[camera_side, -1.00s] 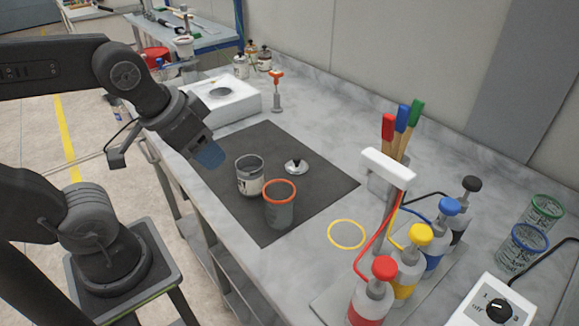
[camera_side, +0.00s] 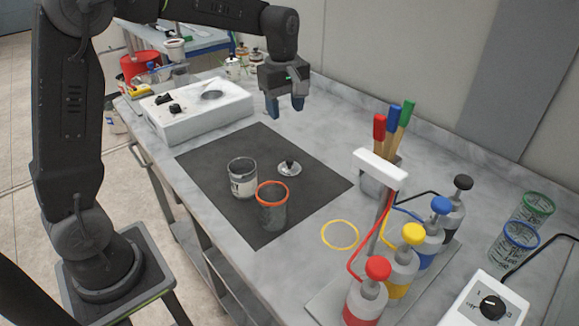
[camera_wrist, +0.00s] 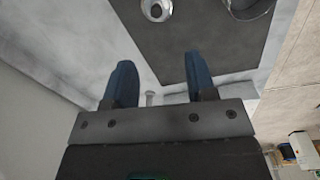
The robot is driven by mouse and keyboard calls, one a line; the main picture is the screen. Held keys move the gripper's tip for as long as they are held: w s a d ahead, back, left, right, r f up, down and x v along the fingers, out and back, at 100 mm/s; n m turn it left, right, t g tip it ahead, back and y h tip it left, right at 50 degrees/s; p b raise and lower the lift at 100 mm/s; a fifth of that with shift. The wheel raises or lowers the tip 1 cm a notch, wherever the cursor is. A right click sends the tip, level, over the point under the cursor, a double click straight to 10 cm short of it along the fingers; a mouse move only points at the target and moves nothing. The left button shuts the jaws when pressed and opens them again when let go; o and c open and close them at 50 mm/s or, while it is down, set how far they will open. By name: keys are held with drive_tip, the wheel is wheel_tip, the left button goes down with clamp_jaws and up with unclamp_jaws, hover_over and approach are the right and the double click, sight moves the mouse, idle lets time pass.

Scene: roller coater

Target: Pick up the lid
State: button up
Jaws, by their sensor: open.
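The lid (camera_side: 289,169) is a small silver disc with a dark knob, lying flat on the dark mat (camera_side: 222,154). It also shows at the top edge of the wrist view (camera_wrist: 156,10). My gripper (camera_side: 286,110) is open and empty, fingers pointing down, above the table behind the lid and apart from it. In the wrist view my gripper (camera_wrist: 159,66) has a clear gap between its blue fingers. A grey can (camera_side: 242,184) with a label stands open to the left of the lid. An orange-rimmed cup (camera_side: 272,212) stands in front.
A white machine (camera_side: 200,112) sits at the back left. Brushes (camera_side: 393,130) stand in a holder at right, near several colored pump bottles (camera_side: 402,275). A yellow ring (camera_side: 340,235) lies in front of them. The mat around the lid's right side is clear.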

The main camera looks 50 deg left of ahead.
wheel_tip(320, 180, down, 2)
drive_tip(key=w+a+n, duration=0.1)
drive_tip(key=w+n, duration=0.1)
hover_over(290, 160)
drive_tip(key=shift+g, duration=0.3)
drive_tip(key=f, duration=0.9)
drive_tip(key=shift+w+a, duration=0.3)
drive_tip(key=shift+w, duration=0.1)
drive_tip(key=shift+s+d+f, duration=0.1)
drive_tip(key=shift+s+f, duration=0.1)
drive_tip(key=shift+f, duration=1.2)
drive_tip(key=shift+s+d+f, duration=0.1)
drive_tip(key=shift+s+f, duration=0.1)
drive_tip(key=shift+f, duration=1.15)
drive_tip(key=shift+c, duration=0.3)
clamp_jaws()
